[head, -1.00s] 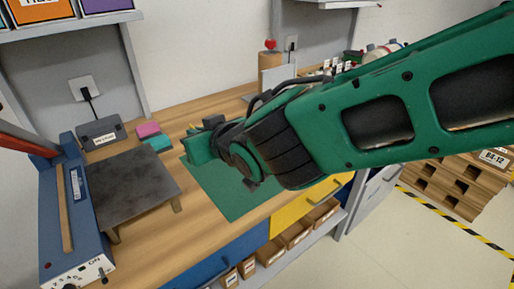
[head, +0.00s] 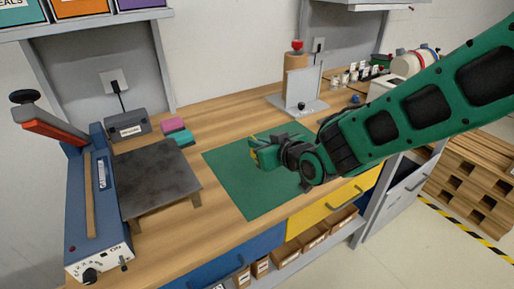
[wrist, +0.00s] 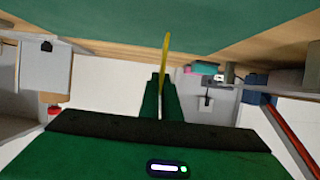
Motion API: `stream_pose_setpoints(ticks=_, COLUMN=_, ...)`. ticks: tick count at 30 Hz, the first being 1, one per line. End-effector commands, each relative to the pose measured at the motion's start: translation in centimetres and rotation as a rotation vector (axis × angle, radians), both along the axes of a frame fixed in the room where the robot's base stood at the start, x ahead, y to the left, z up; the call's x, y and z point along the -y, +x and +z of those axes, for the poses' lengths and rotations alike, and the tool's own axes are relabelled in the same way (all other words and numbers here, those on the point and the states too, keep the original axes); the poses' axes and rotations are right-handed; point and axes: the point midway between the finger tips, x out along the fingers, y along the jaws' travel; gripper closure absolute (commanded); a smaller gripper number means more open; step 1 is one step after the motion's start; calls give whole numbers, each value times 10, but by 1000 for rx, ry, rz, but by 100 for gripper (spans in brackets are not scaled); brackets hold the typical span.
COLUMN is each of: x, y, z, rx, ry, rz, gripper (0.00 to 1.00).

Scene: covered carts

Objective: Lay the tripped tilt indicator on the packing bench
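My gripper (head: 262,153) is low over the green mat on the packing bench (head: 215,233). In the wrist view, its two green fingers (wrist: 160,92) are close together on a thin yellow piece (wrist: 166,55), which I take to be the tilt indicator. It shows edge-on and sticks out past the fingertips. In the head view only a small yellow bit (head: 254,157) shows at the fingertips. Its face and any tripped mark are hidden. I cannot tell whether it touches the mat.
The green mat (head: 245,195) is otherwise bare. To its left stand a dark plate on legs (head: 158,178) and a blue sealer (head: 95,215) with a raised handle. Pink (head: 173,124) and teal (head: 183,139) blocks lie behind. A grey upright stand (head: 302,88) is at the back.

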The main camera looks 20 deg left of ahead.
Motion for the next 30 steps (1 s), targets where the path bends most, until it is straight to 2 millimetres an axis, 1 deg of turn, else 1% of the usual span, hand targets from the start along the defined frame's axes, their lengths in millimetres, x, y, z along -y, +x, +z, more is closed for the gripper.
stream_pose_setpoints(ticks=1, x=0, y=0, z=-7, rx=-2, ry=-1, rz=1, gripper=100)
stream_pose_setpoints(ticks=4, x=-1, y=-1, z=-14, rx=-1, ry=-1, rz=1, gripper=100)
stream_pose_setpoints(ticks=12, x=-1, y=-1, z=-15, rx=0, ry=1, rz=1, gripper=100)
stream_pose_setpoints(ticks=19, x=0, y=0, z=-20, rx=-1, ry=1, rz=0, gripper=100)
stream_pose_setpoints(ticks=20, x=0, y=0, z=-21, rx=-1, ry=1, rz=0, gripper=94)
stream_pose_setpoints(ticks=21, x=0, y=0, z=-20, rx=0, ry=1, rz=0, gripper=85)
stream_pose_setpoints(ticks=22, x=0, y=0, z=-20, rx=1, ry=1, rz=0, gripper=78)
stream_pose_setpoints(ticks=30, x=0, y=-1, z=-20, rx=0, ry=1, rz=1, gripper=78)
